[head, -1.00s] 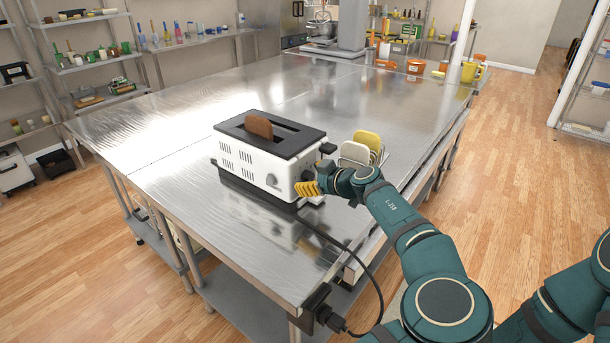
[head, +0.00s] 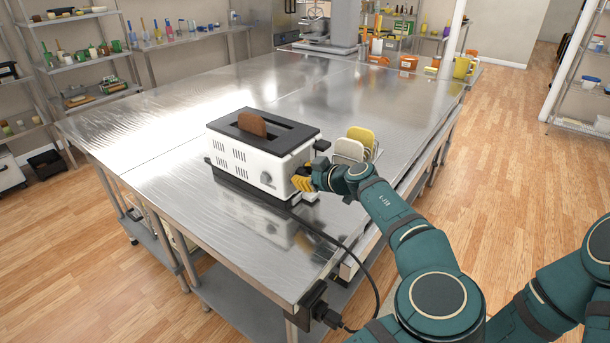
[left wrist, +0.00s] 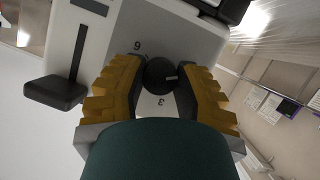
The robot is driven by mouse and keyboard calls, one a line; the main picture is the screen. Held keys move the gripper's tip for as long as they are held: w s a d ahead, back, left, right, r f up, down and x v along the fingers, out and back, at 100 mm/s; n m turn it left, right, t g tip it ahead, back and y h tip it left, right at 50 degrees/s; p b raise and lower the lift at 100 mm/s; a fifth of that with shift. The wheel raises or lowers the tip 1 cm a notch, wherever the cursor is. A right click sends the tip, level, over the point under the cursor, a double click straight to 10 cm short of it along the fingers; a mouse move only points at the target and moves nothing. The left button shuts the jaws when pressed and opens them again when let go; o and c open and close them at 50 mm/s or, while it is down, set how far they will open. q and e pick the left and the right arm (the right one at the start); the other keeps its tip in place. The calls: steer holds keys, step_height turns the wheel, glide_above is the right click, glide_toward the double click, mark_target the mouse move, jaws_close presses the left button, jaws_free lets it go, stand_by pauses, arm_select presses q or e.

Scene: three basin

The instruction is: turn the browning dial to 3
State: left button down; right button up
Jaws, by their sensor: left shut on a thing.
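The white toaster (head: 240,158) with a black top stands on the steel table, a brown bread slice (head: 252,124) in one slot. My left gripper (head: 302,184) is at its right end face, yellow fingers against it. In the left wrist view the black browning dial (left wrist: 160,75) sits between the fingers of the left gripper (left wrist: 162,80), which is shut on it. The dial's pale mark points right in that picture; a 3 is printed below the dial and a 6 at its upper left. In the head view the fingers hide this dial. My right gripper is out of view.
A black lever (left wrist: 55,92) sticks out beside the dial. A rack with slices (head: 350,149) stands close behind my left gripper. A grey knob (head: 266,179) is on the toaster's long side. The power cord (head: 340,243) runs to the table edge. The table's far middle is clear.

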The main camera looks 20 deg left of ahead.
arm_select(q)
steer(key=m+g+y+p, duration=0.1)
steer(key=m+g+p, duration=0.1)
steer(key=m+g, duration=0.1)
steer(key=shift+w+m, duration=0.1)
steer(key=shift+m, duration=0.4)
steer(key=m+g+y+p, duration=0.1)
steer(key=m+g, duration=0.1)
steer(key=m, duration=0.1)
steer(key=shift+p, duration=0.4)
steer(key=m+g+y, duration=0.1)
steer(key=m, duration=0.1)
steer(key=shift+f+m, duration=0.15)
steer(key=shift+m, duration=0.15)
steer(key=shift+m+g+y, duration=0.6)
steer(key=shift+m+y, duration=0.3)
steer(key=shift+m, duration=0.9)
steer(key=c, duration=0.6)
jaws_free()
steer(key=shift+a, duration=0.1)
